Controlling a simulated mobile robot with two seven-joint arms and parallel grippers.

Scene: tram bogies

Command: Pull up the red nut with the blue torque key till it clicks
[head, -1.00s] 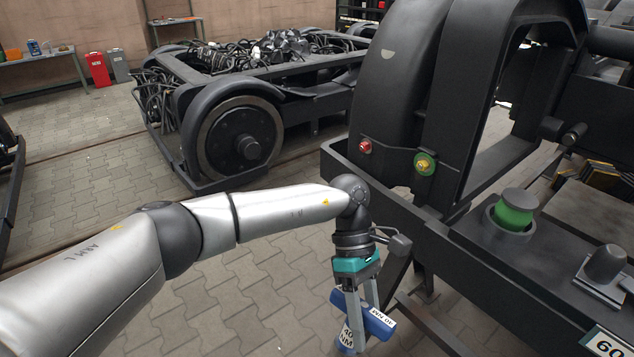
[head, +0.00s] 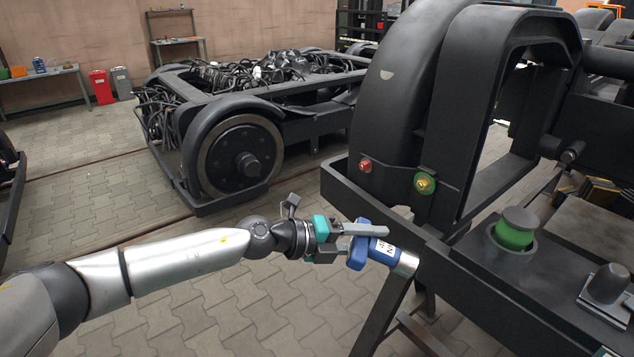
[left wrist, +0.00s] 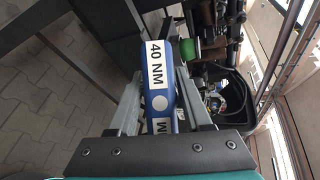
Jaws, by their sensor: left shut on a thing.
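The red nut (head: 365,165) sits on the dark bogie frame, left of a yellow nut (head: 424,183) on a green disc. My left gripper (head: 366,240) is shut on the blue torque key (head: 358,246). The key has a silver socket end (head: 406,264) that points right, near the frame's lower side beam. The key is below the red nut and apart from it. In the left wrist view the key (left wrist: 161,85) lies between the fingers, with a "40 NM" label. My right gripper is not in view.
The bogie's side beam (head: 470,285) runs along the right, with a green-sided round knob (head: 516,229) and a dark knob (head: 605,285) on it. A trestle leg (head: 380,315) stands below.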

